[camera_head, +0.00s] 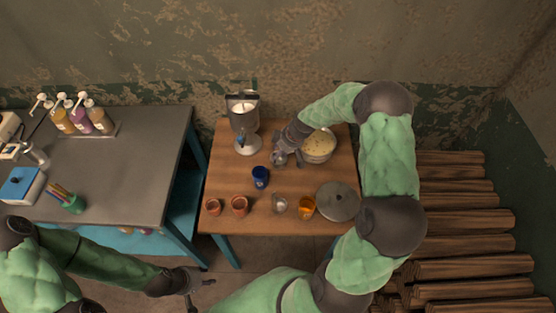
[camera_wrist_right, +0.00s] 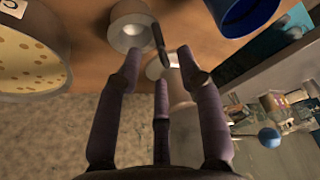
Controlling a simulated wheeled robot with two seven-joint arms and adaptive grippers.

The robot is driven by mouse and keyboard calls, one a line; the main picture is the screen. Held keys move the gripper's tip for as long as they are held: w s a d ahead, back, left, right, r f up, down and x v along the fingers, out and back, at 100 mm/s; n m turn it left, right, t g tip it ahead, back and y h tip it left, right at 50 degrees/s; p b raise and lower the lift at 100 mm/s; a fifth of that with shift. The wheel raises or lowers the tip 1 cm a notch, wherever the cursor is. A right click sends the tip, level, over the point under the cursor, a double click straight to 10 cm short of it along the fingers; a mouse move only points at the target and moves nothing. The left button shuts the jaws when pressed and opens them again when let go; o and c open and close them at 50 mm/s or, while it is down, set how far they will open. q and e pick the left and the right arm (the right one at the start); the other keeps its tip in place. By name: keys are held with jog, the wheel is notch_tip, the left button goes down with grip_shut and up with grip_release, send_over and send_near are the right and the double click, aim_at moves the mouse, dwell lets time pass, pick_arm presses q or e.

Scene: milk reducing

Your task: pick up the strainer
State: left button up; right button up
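A small metallic round thing (camera_head: 280,158), which looks like the strainer, is at the right gripper's fingertips on the wooden table. In the right wrist view a pale, ring-like bowl (camera_wrist_right: 130,30) lies just beyond the fingertips, with a dark, thin handle-like piece (camera_wrist_right: 158,40) beside it, between the finger ends.
The pot with spotted yellowish contents (camera_head: 318,148) stands right of the gripper. Two clay cups (camera_head: 239,206), a glass (camera_head: 279,205), an amber glass (camera_head: 306,207) and a grey lid (camera_head: 338,201) line the front.

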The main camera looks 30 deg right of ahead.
jog(key=x, duration=0.3)
jog(key=shift+a+f, duration=0.15)
jog(key=shift+f, duration=0.05)
grip_shut()
jog(key=shift+r, duration=0.1)
